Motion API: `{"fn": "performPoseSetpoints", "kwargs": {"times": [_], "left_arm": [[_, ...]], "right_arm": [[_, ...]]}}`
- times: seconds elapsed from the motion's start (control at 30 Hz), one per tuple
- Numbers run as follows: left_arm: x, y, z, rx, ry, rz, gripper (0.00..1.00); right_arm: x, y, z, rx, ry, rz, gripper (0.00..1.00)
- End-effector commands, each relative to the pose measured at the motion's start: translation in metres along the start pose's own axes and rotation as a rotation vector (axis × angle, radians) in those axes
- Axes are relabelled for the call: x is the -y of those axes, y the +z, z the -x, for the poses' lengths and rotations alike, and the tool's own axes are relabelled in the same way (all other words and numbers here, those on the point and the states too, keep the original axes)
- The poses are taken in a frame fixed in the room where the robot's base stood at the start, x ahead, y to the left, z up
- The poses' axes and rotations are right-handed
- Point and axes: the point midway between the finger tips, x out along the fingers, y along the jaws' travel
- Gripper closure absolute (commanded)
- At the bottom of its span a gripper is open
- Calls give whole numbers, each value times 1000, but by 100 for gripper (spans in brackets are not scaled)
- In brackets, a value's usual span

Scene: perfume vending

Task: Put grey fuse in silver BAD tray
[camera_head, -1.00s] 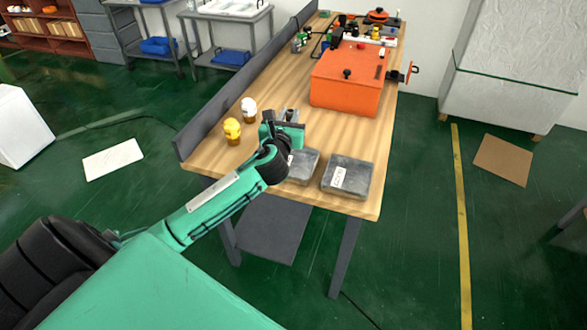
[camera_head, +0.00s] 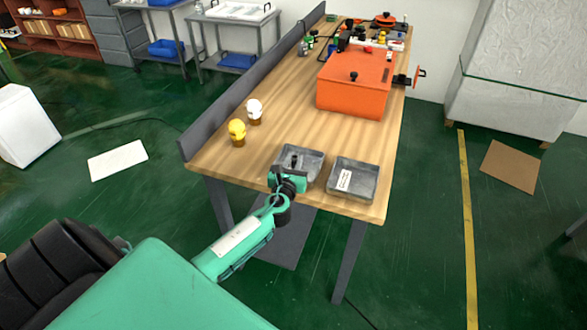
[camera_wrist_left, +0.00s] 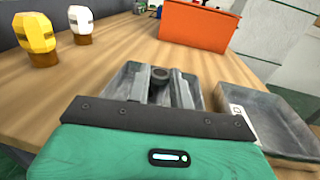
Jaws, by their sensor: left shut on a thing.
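Two silver trays lie side by side at the near end of the wooden table. The left tray (camera_head: 313,160) is under my left gripper; its label is hidden. The right tray (camera_head: 364,171) has a white label I cannot read clearly. My left gripper (camera_head: 292,167) is shut on the grey fuse (camera_wrist_left: 159,74), a small dark grey cylinder between the fingers in the left wrist view. They are over the left tray; whether the fuse touches its floor I cannot tell. My right gripper is not in view.
A yellow-topped fuse (camera_head: 237,132) and a white-topped fuse (camera_head: 254,111) stand left of the trays. An orange box (camera_head: 350,88) with a side crank stands farther back. A grey panel (camera_head: 240,92) runs along the table's left edge. The wood between is clear.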

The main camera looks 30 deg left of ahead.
Motion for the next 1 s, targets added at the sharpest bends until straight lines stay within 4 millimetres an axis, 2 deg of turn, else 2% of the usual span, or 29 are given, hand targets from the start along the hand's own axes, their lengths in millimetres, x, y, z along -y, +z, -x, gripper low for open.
{"fn": "performPoseSetpoints", "kwargs": {"times": [0.03,0.13,0.53,0.57,0.67,1.0], "left_arm": [[0,-12,0,-2,1,-2,100],[0,-22,0,-1,0,-1,100],[0,-27,0,1,-1,-1,100],[0,-26,0,1,0,-1,76],[0,-25,0,1,0,0,57],[0,-23,0,1,0,-1,56]], "right_arm": [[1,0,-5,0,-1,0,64],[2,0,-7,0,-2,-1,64],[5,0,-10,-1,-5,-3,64],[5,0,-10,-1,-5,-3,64],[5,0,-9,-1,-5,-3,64],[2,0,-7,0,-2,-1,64]]}}
